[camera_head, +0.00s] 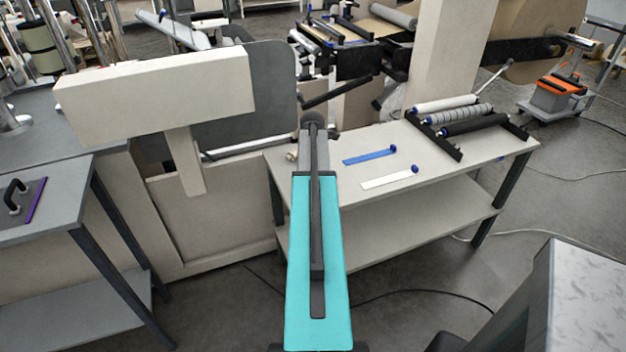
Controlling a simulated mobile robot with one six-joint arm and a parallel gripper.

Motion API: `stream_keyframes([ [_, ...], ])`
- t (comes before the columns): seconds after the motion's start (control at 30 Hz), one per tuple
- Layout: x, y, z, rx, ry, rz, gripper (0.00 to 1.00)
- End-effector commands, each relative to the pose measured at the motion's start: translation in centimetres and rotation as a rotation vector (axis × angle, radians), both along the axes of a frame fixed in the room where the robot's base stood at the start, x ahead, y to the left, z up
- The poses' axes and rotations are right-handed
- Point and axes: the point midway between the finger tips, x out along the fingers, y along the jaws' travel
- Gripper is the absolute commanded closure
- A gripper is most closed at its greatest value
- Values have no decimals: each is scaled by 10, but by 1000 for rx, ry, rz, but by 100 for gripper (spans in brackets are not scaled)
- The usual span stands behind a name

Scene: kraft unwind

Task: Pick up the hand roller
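I cannot single out a hand roller with certainty. A flat grey tool with a black handle (14,196) and a purple edge lies on the left table. A rack on the light table holds a white roller (446,104), a grey banded roller (458,116) and a black roller (474,125). My teal and dark arm reaches forward through the middle of the picture, its far end by the light table's left end. My gripper's fingers cannot be made out there, and I see nothing held.
The light table (465,167) has a lower shelf. A blue strip (366,157) and a white strip (386,180), each with a blue knob, lie on it. A beige machine arm (155,95) stands left. A grey block (590,300) is at lower right. Cables cross the floor.

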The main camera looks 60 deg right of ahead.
Motion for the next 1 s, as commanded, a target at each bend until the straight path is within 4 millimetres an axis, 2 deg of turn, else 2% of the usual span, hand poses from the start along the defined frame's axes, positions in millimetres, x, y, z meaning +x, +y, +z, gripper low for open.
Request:
stream_keyframes([
  [0.43,0,0,0,0,0,0,12],
  [0.47,0,0,0,0,0,0,14],
  [0.73,0,0,0,0,0,-1,60],
  [1.0,0,0,1,0,0,-1,61],
])
